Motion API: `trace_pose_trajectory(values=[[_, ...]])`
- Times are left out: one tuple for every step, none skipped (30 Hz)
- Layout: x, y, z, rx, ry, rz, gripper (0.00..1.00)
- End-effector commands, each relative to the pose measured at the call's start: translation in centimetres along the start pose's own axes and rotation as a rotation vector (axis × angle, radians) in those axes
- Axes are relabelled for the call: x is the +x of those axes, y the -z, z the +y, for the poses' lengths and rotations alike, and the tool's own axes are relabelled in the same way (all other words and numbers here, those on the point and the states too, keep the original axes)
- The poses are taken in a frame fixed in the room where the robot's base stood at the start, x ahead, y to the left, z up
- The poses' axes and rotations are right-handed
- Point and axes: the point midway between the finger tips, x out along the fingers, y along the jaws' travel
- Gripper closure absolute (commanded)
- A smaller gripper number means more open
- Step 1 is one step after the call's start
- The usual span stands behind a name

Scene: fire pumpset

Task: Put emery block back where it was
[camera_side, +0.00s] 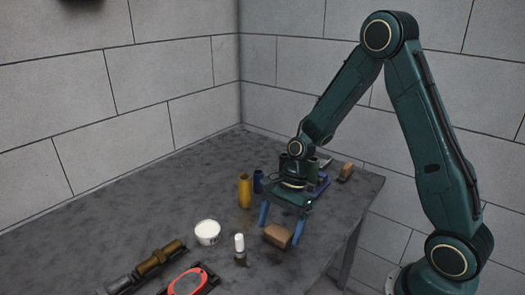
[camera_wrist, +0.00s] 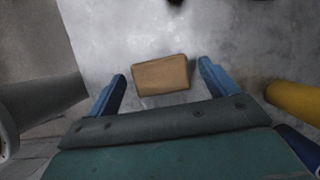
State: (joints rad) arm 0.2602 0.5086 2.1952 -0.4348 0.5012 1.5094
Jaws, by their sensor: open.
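The emery block looks to be the tan-brown rectangular block (camera_side: 278,236) lying on the grey table, near its front right part in the side view. In the wrist view the block (camera_wrist: 161,75) lies between and a little beyond my blue fingertips. My gripper (camera_side: 281,228) is open and points down above the block. In the wrist view its two fingers (camera_wrist: 163,83) stand apart with a gap on each side of the block, and nothing is held. Whether the fingertips reach down to the block's height I cannot tell.
A yellow cylinder (camera_side: 244,191) and a dark blue one (camera_side: 258,182) stand left of my gripper. A white tub (camera_side: 207,232) and a white-capped bottle (camera_side: 240,249) stand nearby. A brown-topped item (camera_side: 346,171) is at the back right. A brass nozzle (camera_side: 158,257) and red device (camera_side: 188,281) lie front left.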

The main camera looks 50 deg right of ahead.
Motion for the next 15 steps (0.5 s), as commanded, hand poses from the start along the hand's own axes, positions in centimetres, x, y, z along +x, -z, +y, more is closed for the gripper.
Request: trace_pose_trajectory(values=[[-0.7,0.0,0.0,0.0,0.003,0.001,0.15],[-1.1,0.0,-0.1,0.0,0.004,0.001,0.15],[-1.7,0.0,0.0,-0.001,0.004,0.002,0.15],[-2.2,0.0,-0.1,0.0,0.005,0.002,0.15],[-2.7,0.1,-0.1,0.0,0.005,0.002,0.15],[-3.4,0.1,-0.1,0.0,0.006,0.002,0.15],[-3.9,0.0,-0.1,-0.001,0.005,0.002,0.15],[-4.4,0.0,-0.1,-0.002,0.006,0.003,0.15],[-5.1,0.0,-0.1,-0.001,0.005,0.002,0.15],[-5.6,0.1,-0.1,-0.001,0.005,0.002,0.15],[-6.1,0.1,-0.1,0.0,0.005,0.002,0.15],[-6.7,0.0,-0.1,0.0,0.005,0.003,0.15],[-7.2,0.0,0.0,0.0,0.004,0.002,0.15],[-7.6,0.0,0.0,-0.001,0.004,0.003,0.15],[-8.1,0.0,-0.1,-0.001,0.004,0.002,0.15]])
